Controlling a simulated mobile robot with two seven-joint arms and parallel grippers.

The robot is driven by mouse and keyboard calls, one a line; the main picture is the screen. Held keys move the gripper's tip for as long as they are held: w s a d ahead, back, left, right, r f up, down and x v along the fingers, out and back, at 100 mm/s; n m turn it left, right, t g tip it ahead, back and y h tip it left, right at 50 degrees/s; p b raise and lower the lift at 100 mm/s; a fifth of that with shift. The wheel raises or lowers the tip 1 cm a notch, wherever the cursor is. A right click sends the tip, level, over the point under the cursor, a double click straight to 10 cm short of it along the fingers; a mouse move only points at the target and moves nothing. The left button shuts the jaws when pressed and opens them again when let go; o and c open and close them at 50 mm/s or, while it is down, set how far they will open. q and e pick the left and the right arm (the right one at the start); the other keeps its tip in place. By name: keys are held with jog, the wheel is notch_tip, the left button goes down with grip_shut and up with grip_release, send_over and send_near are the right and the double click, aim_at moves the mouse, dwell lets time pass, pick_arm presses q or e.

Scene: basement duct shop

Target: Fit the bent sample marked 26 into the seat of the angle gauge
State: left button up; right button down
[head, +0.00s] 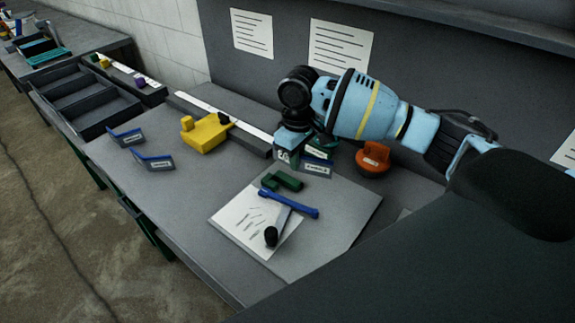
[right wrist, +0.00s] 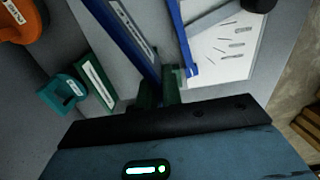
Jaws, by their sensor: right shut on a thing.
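My right gripper (head: 290,150) is low over the bench, just behind the grey board. It is shut on a bent sample with a blue edge (head: 318,168) and a white label. In the right wrist view the blue-edged sample (right wrist: 125,40) runs up and left from the jaws. Its number is too small to read. The apparent angle gauge (head: 290,205), a blue bar with a grey arm and black knob, lies on the paper and board in front of the gripper. A dark green piece (head: 284,181) is beside its bar. My left gripper is out of view.
Two blue-edged samples (head: 155,161) stand at the left. A yellow tool (head: 205,132) sits by a long rule. A green-edged labelled piece (right wrist: 97,80), a teal piece (right wrist: 62,95) and an orange object (head: 373,158) are close by the gripper. The board's right part (head: 340,215) is clear.

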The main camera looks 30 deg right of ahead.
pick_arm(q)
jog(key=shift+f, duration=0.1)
pick_arm(e)
jog(key=shift+w+f, duration=0.1)
